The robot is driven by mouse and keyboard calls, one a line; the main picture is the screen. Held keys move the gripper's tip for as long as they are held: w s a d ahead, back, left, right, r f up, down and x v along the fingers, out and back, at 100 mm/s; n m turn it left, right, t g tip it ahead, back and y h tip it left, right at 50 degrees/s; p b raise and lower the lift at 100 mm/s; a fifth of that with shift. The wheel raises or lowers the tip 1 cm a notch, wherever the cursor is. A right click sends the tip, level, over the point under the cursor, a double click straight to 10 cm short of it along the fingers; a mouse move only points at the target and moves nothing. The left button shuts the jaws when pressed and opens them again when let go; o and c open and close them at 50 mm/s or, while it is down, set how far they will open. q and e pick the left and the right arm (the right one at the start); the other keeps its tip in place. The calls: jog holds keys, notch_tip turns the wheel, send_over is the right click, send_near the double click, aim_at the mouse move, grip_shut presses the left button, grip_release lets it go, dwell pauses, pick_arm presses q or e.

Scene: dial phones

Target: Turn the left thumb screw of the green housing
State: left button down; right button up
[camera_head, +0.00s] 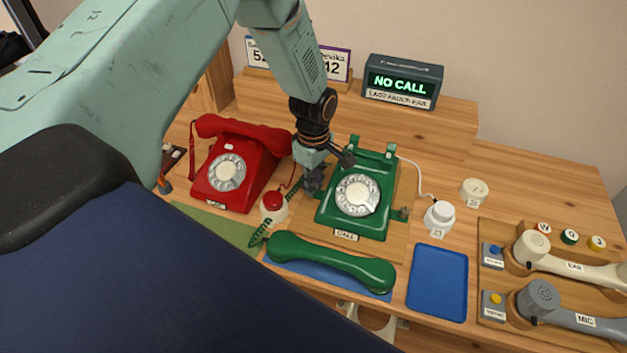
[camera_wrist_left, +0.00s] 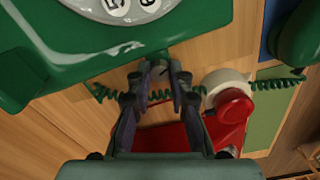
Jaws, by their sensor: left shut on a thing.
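The green phone housing (camera_head: 378,165) with its white dial stands on a wooden board, with a CALL label in front. My left gripper (camera_head: 316,187) reaches down at the housing's left side. In the left wrist view the gripper's fingers (camera_wrist_left: 154,82) are shut on the small grey left thumb screw (camera_wrist_left: 158,69) at the edge of the green housing (camera_wrist_left: 90,45). The screw is mostly hidden between the fingertips, and its turn angle cannot be told. Another thumb screw (camera_head: 403,213) shows on the housing's right side. My right gripper is not in view.
A red phone (camera_head: 235,165) stands left of my gripper, and a white round piece with a red top (camera_head: 273,205) sits close by. A green coiled cord (camera_wrist_left: 120,95) runs near the fingers. The green handset (camera_head: 330,262) lies in front; a blue tray (camera_head: 438,282) is right.

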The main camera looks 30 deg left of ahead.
pick_arm(q)
jog(key=m+p, duration=0.1)
jog(key=m, duration=0.1)
jog(key=shift+r+m, duration=0.1)
jog(key=shift+m, duration=0.3)
jog(key=shift+w+m+p, duration=0.1)
jog(key=shift+m+p, duration=0.25)
jog(key=shift+m, duration=0.75)
jog(key=c, duration=1.2)
grip_release()
jog(key=shift+r, duration=3.95)
